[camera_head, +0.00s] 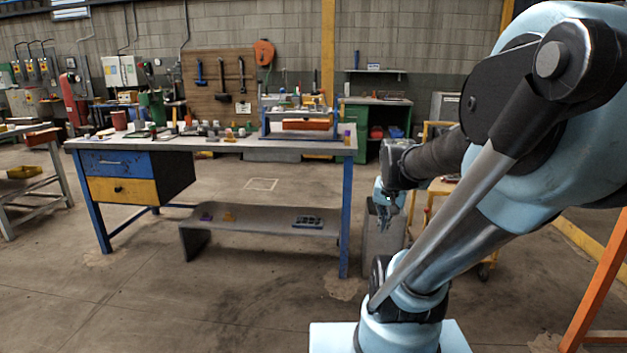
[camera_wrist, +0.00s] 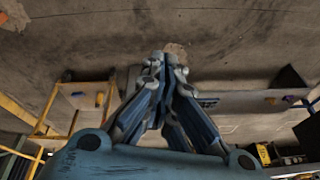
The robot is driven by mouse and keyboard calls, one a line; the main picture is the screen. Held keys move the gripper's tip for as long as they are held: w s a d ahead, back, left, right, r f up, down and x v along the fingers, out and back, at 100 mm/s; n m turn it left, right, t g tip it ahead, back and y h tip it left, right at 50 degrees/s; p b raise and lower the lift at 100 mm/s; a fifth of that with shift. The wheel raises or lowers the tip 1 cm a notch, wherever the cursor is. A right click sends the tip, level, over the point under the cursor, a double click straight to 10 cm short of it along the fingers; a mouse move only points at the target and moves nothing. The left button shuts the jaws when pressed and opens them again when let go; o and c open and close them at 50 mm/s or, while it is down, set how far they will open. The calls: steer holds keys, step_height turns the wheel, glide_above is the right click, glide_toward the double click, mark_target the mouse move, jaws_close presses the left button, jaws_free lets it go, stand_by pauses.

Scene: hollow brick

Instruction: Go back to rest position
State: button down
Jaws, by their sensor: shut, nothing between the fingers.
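My gripper (camera_head: 385,215) hangs at the end of my arm, just right of the workbench's right legs in the head view. In the wrist view my gripper (camera_wrist: 163,62) has its fingers drawn together and holds nothing. My arm fills the right side of the head view. It hides part of the yellow cart behind it.
A workbench (camera_head: 244,146) with blue legs carries several small items on its top. It has a blue drawer (camera_head: 115,162), a yellow drawer (camera_head: 120,190) and a low shelf (camera_head: 270,222). An orange post (camera_head: 598,285) stands at the right. The floor (camera_head: 200,300) in front is clear.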

steer(key=s+a+f+n+g, duration=0.1)
steer(key=s+f+n, duration=0.3)
steer(key=s, duration=0.7)
steer(key=shift+a+f+g, duration=0.3)
steer(key=shift+a+f, duration=0.05)
steer(key=shift+a, duration=0.1)
